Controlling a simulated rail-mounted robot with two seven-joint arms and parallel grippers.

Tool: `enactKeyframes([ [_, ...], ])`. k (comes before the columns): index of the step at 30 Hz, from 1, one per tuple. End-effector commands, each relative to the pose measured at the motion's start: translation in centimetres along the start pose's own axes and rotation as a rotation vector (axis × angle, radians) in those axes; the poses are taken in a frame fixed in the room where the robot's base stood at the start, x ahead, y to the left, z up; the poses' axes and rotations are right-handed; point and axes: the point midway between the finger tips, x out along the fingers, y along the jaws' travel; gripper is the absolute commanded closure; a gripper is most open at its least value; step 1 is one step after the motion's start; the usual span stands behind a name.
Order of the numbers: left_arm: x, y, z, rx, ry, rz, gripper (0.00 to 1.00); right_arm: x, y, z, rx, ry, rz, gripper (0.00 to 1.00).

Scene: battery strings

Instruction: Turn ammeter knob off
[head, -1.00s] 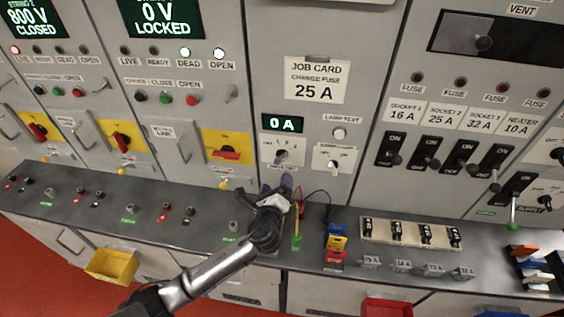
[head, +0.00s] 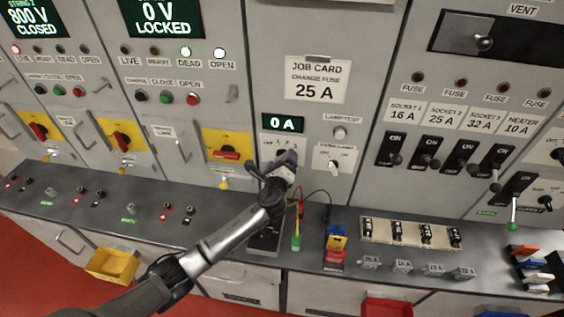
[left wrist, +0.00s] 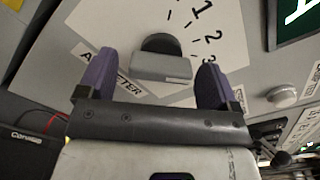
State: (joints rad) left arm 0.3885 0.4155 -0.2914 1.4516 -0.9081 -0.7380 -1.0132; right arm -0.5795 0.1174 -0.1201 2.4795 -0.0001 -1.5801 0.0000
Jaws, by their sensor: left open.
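The ammeter knob (left wrist: 162,62) shows in the left wrist view as a grey bar on a dark round base. It sits on a white plate (left wrist: 235,30) marked 1, 2, 3 and AMMETER. My left gripper (left wrist: 156,72) is open, with one purple finger to each side of the knob in that view. I cannot tell how deep the fingers reach around it, and no finger visibly touches it. In the head view my left gripper (head: 285,160) is in front of the ammeter plate and largely hides the knob. My right gripper is out of view.
The ammeter display (head: 284,123) above reads 0 A. A lamp-test button (head: 340,133) and another rotary knob (head: 335,165) lie close to the right. A yellow switch plate (head: 226,146) is to the left. Red and black leads (head: 318,196) and a green-yellow probe (head: 297,235) are below.

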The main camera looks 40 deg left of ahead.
Motion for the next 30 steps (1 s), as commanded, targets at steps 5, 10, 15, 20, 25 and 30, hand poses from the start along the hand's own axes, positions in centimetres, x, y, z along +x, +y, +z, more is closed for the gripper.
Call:
enactKeyframes([
  [5,-0.02,0.0,-0.01,0.0,0.0,0.0,0.23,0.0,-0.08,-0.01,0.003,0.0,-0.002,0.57],
  [10,-0.03,0.0,-0.01,-0.001,0.0,0.0,0.39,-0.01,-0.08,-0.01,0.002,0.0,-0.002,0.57],
  [15,-0.04,0.0,-0.01,-0.001,0.0,0.0,0.55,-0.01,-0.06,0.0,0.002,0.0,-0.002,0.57],
  [20,-0.04,0.01,-0.01,-0.001,0.0,0.0,0.64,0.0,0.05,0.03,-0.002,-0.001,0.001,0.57],
  [25,-0.04,0.04,-0.06,-0.028,0.0,0.001,0.64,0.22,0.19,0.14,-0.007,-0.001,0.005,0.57],
  [30,-0.08,0.03,-0.18,-0.113,0.0,0.001,0.64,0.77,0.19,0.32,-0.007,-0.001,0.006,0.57],
])
